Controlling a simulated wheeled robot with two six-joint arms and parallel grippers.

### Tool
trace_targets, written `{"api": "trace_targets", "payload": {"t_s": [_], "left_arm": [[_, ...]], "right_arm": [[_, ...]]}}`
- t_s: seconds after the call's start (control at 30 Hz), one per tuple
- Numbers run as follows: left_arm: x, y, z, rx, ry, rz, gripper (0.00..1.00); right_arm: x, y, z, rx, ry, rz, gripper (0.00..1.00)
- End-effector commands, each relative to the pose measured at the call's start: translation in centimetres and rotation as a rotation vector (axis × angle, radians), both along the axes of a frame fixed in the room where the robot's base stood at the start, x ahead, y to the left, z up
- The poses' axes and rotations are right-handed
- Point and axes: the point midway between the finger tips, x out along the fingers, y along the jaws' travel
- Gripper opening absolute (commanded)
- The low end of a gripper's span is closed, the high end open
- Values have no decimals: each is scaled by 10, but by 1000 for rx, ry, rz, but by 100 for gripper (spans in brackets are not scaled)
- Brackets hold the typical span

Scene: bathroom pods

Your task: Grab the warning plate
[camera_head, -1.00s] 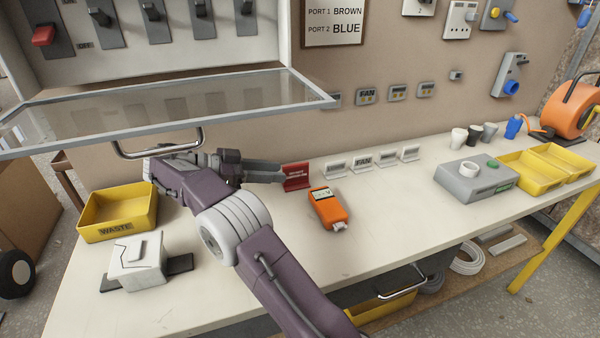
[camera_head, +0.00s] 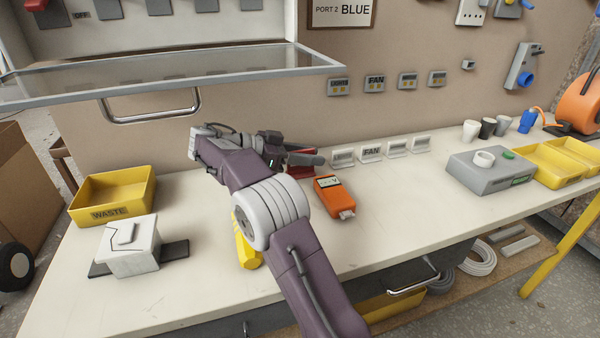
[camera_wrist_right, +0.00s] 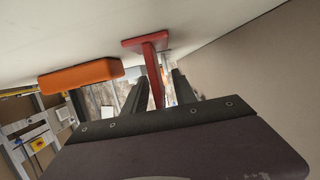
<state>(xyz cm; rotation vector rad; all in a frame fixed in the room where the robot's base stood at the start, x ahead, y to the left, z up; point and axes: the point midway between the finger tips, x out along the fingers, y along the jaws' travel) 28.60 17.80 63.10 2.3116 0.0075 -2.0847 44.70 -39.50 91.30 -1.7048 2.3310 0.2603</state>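The warning plate (camera_head: 306,171) is a small red stand on the white workbench, mostly hidden behind my right gripper in the head view. In the right wrist view the plate (camera_wrist_right: 153,66) shows nearly edge-on, its flat foot on the bench surface. My right gripper (camera_head: 308,158) reaches over it from the left. In the wrist view the right gripper's (camera_wrist_right: 158,80) dark fingers are apart, one on each side of the plate, with a gap visible on at least one side. My left gripper is not in view.
An orange tester (camera_head: 333,196) lies right of the plate, and shows close by in the wrist view (camera_wrist_right: 82,75). Small label stands (camera_head: 371,153) line the back. A yellow waste bin (camera_head: 113,196) and white box (camera_head: 130,247) stand left. A yellow object (camera_head: 245,247) lies partly under my arm.

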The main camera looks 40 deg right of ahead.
Motion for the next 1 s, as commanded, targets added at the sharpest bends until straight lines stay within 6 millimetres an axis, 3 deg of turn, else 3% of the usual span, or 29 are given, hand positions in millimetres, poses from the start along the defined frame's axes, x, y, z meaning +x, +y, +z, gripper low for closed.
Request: {"api": "trace_targets", "payload": {"t_s": [0.23,0.37,0.77,1.0], "left_arm": [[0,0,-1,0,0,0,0],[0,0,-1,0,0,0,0],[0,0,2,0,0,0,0],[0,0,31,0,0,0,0]], "right_arm": [[-1,-4,-1,0,0,1,33],[-1,-4,-1,0,0,1,0],[-1,-3,3,0,-1,1,0],[-1,-3,37,-2,-2,0,0]]}}
